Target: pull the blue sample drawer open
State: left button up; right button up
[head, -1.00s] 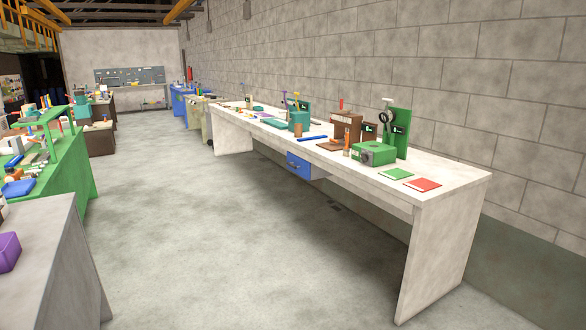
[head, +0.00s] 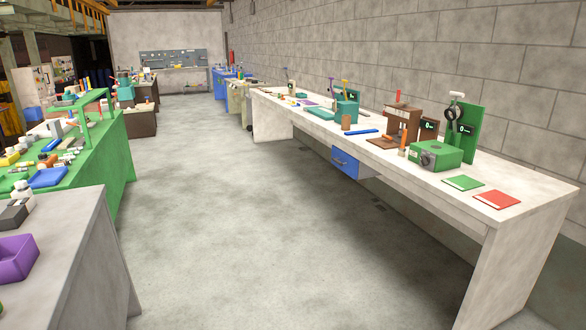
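The blue sample drawer (head: 345,163) hangs under the top of the long white table (head: 545,186) on the right. Its front faces the aisle, and a small handle shows on it. It looks shut, with its front about level with the table's edge. Neither of my grippers shows in the head view.
The white table bears a green device (head: 436,156), a green card (head: 463,183), a red card (head: 497,199) and a teal box (head: 347,110). A grey table (head: 75,245) with a purple bin (head: 14,258) and a green table (head: 118,165) line the left. The concrete floor (head: 235,230) between is clear.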

aim_at(343, 160)
jog(key=i, duration=2.85)
jog(key=i+j+z, duration=0.1)
jog(key=i, duration=1.35)
